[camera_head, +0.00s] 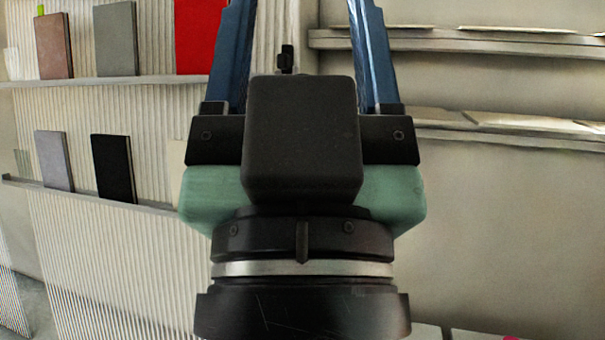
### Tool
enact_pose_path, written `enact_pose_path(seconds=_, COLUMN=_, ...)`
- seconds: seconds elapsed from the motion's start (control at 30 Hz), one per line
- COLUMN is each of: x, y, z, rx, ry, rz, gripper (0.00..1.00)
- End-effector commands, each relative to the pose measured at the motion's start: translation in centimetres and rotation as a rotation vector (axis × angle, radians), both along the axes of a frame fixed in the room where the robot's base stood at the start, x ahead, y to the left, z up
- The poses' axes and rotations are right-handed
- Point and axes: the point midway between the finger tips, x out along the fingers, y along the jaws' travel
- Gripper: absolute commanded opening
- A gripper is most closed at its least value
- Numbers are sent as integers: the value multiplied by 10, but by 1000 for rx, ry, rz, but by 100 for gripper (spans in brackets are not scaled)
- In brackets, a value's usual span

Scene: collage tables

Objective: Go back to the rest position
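My gripper (305,28) fills the middle of the head view, pointing up and away. Its two blue fingers stand wide apart on either side of a black block, and their tips run out of the top of the picture. Nothing shows between the visible parts of the fingers. The green gripper body and the black wrist below it hide the centre of the view.
At the left, a ribbed wall carries an upper shelf (130,79) and a lower shelf (90,198) with upright panels, including a red panel (198,40) and a black panel (113,167). At the right, ledges (460,42) hold flat sheets. Floor shows at lower left.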

Motion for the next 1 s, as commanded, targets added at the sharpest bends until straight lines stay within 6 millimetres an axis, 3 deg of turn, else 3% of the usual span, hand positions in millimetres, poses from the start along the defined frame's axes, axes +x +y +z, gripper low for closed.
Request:
enact_pose_path(seconds=0.03, x=0, y=0, z=34, rx=0, ry=0, rz=0, gripper=65)
enact_pose_path(seconds=0.7, x=1, y=0, z=236, rx=0, ry=1, rz=1, gripper=65)
enact_pose_path(seconds=0.83, x=0, y=1, z=262, rx=0, ry=1, rz=1, gripper=65)
enact_pose_path(seconds=1.0, x=1, y=1, z=276, rx=0, ry=1, rz=1, gripper=65)
